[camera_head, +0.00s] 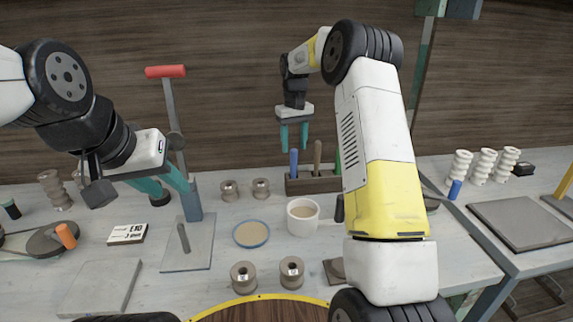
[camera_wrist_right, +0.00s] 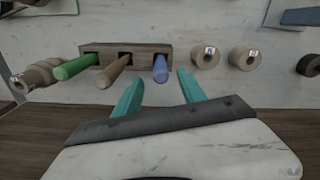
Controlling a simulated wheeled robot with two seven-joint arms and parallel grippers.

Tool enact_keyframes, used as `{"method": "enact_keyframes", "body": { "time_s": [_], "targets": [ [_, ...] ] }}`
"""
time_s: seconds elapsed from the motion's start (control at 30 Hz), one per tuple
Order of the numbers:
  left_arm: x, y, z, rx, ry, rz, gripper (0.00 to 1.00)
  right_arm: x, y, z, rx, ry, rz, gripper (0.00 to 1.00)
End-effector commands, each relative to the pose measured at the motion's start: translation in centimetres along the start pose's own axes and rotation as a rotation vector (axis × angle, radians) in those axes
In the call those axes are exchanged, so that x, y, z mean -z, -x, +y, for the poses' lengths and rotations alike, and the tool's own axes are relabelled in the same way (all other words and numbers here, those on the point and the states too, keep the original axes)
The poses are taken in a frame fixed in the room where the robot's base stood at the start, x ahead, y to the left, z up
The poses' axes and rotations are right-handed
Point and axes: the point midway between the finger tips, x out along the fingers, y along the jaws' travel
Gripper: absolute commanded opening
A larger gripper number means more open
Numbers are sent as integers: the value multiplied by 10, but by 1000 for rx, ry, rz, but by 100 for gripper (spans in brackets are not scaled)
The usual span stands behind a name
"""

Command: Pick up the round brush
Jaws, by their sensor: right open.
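A dark wooden rack (camera_head: 300,187) holds upright tools: a blue handle (camera_head: 293,163), a bare wooden handle (camera_head: 317,158) and a green handle (camera_head: 338,162) partly hidden by my right arm. Their lower ends are hidden, so I cannot tell which is the round brush. My right gripper (camera_head: 294,148) is open and empty above the rack's left part. In the right wrist view the blue handle (camera_wrist_right: 160,68) shows beyond the gap between the fingertips (camera_wrist_right: 160,78), apart from them. My left gripper (camera_head: 178,194) looks open and empty near the red-handled press.
The press (camera_head: 192,203) with a red handle stands left of the rack. A white cup (camera_head: 303,216), a round blue-rimmed dish (camera_head: 251,234) and several ring-shaped pieces (camera_head: 243,277) lie in front. A wooden wall (camera_head: 230,90) rises behind. Tan spools (camera_head: 482,165) stand at right.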

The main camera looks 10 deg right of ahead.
Motion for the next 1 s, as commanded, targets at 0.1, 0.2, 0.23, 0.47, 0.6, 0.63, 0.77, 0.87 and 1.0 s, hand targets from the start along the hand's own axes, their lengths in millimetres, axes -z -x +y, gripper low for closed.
{"method": "enact_keyframes", "body": {
  "time_s": [0.1, 0.2, 0.23, 0.47, 0.6, 0.63, 0.77, 0.87, 1.0],
  "targets": [
    [0, 0, 0, 0, 0, 0, 36, 0, -12, 0, 0, 0, -3, 48],
    [0, 0, 0, 0, 0, 0, 36, 0, -24, 0, 0, 0, -3, 48],
    [0, 0, 0, 0, 0, 0, 36, 0, -27, 0, 0, -1, -4, 48],
    [0, 0, 0, 0, 0, 0, 36, -3, -60, -1, 0, 0, -4, 48],
    [0, 0, 0, 0, 0, 0, 36, -2, -75, -1, 0, -1, -2, 48],
    [0, 0, 0, 0, 0, 0, 36, -2, -76, -1, 0, -1, -1, 48],
    [0, 0, 0, 0, 0, 0, 36, -2, -78, -1, 0, -1, 0, 48],
    [0, 0, 0, 0, 0, 0, 36, -2, -77, -1, 0, -1, 0, 48],
    [0, 0, 0, 0, 0, 0, 36, -2, -77, -1, 0, -1, 0, 23]
  ]
}}
